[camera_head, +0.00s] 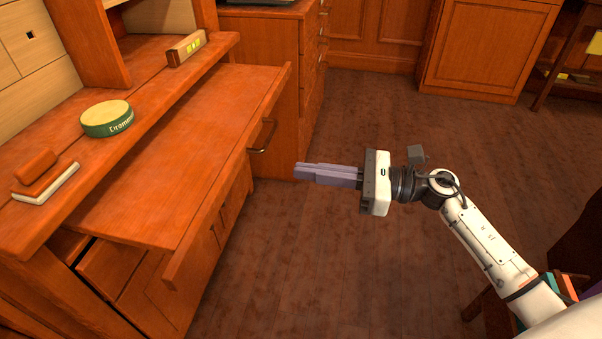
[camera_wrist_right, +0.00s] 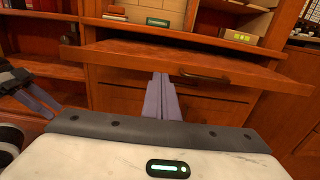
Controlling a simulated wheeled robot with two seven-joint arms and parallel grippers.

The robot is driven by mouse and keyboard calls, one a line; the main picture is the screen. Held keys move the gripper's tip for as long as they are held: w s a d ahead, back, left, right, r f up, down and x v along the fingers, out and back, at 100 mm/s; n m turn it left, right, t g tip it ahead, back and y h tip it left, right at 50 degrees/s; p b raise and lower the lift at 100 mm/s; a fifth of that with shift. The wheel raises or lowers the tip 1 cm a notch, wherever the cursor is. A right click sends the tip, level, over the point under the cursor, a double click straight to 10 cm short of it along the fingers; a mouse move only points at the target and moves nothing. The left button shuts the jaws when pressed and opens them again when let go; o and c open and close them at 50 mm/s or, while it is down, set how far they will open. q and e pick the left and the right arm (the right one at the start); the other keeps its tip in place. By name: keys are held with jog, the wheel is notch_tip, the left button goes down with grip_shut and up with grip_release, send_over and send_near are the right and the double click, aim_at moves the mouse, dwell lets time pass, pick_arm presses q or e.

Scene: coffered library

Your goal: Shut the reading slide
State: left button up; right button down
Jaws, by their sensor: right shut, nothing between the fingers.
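The reading slide (camera_head: 190,145) is a flat wooden board pulled out from under the desk top, with a front rail and a dark metal handle (camera_head: 262,136). In the right wrist view the slide (camera_wrist_right: 140,50) and its handle (camera_wrist_right: 203,77) show ahead. My right gripper (camera_head: 297,171) is shut and empty, pointing left at the slide's front, apart from it and a little right of the handle. My left gripper (camera_wrist_right: 42,100) shows only partly at the left of the right wrist view; its jaw state is unclear. It is out of the head view.
On the desk top (camera_head: 150,115) are a round green tin (camera_head: 107,118), a small block with yellow marks (camera_head: 187,48) and stacked books (camera_head: 45,182). A lower drawer (camera_head: 112,265) under the slide stands partly out. Wooden floor (camera_head: 350,260) is clear in front.

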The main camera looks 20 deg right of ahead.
aim_at(236, 161)
jog(key=x, duration=1.1)
jog(key=shift+w+a+b, duration=0.15)
jog(key=shift+a+b, duration=0.05)
jog(key=shift+b, duration=0.15)
jog(key=shift+w, duration=0.1)
